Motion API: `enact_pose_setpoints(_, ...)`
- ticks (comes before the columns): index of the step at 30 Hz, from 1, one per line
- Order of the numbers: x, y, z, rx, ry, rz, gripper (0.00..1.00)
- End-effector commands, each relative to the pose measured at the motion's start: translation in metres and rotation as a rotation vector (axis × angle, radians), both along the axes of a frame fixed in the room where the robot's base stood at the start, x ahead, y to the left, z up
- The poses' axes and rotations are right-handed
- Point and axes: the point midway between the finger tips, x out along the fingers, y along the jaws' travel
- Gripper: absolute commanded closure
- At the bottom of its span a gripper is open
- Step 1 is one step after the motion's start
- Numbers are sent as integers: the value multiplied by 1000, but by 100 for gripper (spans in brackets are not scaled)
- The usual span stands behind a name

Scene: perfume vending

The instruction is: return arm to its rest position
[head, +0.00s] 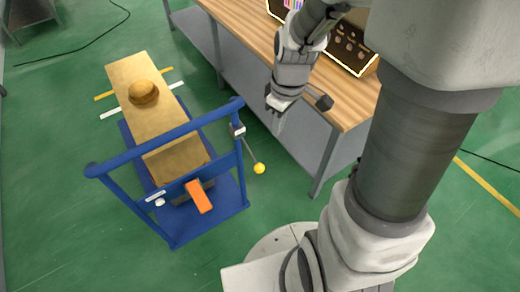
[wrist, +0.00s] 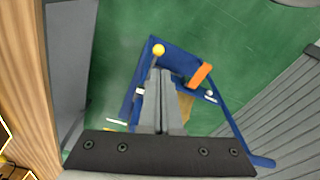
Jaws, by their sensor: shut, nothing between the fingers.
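My gripper (head: 278,112) hangs at the front edge of the wooden-topped table (head: 232,20) in the head view, pointing down. Its two grey fingers are together with nothing between them. In the wrist view my gripper (wrist: 160,74) shows the same closed fingers, with the blue cart and green floor beyond them. My arm reaches down from the upper right of the head view, bent at the wrist. A dark display box (head: 350,48) with lit edges stands on the table behind my gripper, partly hidden by my arm.
A blue cart (head: 182,132) carrying a long cardboard box (head: 125,75) with a round brown object (head: 143,92) on top stands left of my gripper. An orange item (head: 199,196) is on the cart's near end. Green floor (head: 60,190) is clear at the left.

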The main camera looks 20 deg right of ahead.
Motion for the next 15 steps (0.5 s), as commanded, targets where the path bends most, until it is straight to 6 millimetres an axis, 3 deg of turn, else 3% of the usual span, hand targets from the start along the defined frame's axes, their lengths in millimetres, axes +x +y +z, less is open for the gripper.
enact_pose_setpoints(5,-1,-1,14,0,0,-1,100)
enact_pose_setpoints(15,-2,-1,15,0,1,-1,100)
